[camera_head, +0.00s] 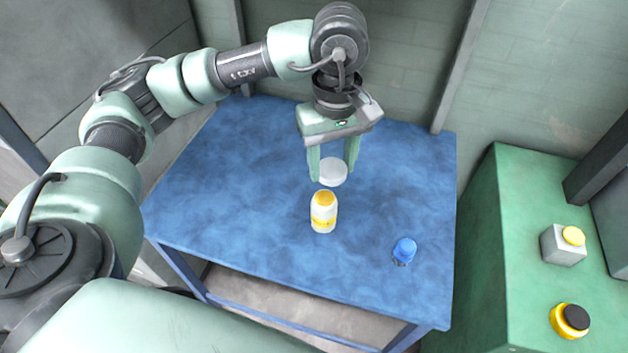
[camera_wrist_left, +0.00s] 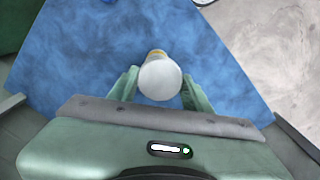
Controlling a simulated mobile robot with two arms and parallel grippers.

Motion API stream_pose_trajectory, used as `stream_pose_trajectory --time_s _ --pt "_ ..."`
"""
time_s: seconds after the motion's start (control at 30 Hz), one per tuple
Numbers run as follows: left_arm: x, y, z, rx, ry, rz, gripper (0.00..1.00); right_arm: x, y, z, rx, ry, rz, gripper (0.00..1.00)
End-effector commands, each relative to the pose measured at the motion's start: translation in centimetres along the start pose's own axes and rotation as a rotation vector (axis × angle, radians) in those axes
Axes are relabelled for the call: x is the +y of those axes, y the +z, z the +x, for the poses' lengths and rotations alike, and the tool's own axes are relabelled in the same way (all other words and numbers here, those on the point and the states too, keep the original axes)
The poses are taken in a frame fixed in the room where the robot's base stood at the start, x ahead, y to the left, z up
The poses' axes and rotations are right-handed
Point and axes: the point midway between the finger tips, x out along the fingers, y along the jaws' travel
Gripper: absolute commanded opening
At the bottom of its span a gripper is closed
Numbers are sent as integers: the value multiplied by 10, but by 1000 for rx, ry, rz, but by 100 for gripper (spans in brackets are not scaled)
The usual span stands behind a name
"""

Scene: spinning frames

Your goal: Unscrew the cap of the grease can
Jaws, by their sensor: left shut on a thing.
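The grease can (camera_head: 323,213) is a small white can with a yellow band, upright on the blue table. Its top is bare and shows yellow. My left gripper (camera_head: 333,173) points down and is shut on the white round cap (camera_head: 334,170), which hangs above the can, apart from it. In the left wrist view the cap (camera_wrist_left: 160,80) sits between the fingers of the left gripper (camera_wrist_left: 160,86). It hides most of the can (camera_wrist_left: 156,53) there; only a bit of the can shows behind it. My right gripper is in neither view.
A small blue object (camera_head: 404,250) stands on the blue table (camera_head: 240,190), right of the can. The table's left side is clear.

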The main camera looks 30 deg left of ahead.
Motion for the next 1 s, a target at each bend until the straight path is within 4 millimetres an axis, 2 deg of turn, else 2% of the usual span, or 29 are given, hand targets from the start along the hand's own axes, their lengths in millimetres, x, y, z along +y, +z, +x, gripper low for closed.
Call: stream_pose_trajectory --time_s 0.1,0.43,0.93,0.97,1.0 --pt "5 -13 1 -2 -3 -389 0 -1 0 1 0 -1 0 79" --pt "14 -47 3 -1 -1 -1478 0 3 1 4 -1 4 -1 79" --pt "13 -97 13 3 -3 -3125 0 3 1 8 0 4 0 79" --pt "13 -100 14 -4 3 3061 0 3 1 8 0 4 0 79" --pt "12 -104 15 -3 1 2933 0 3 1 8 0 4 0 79"
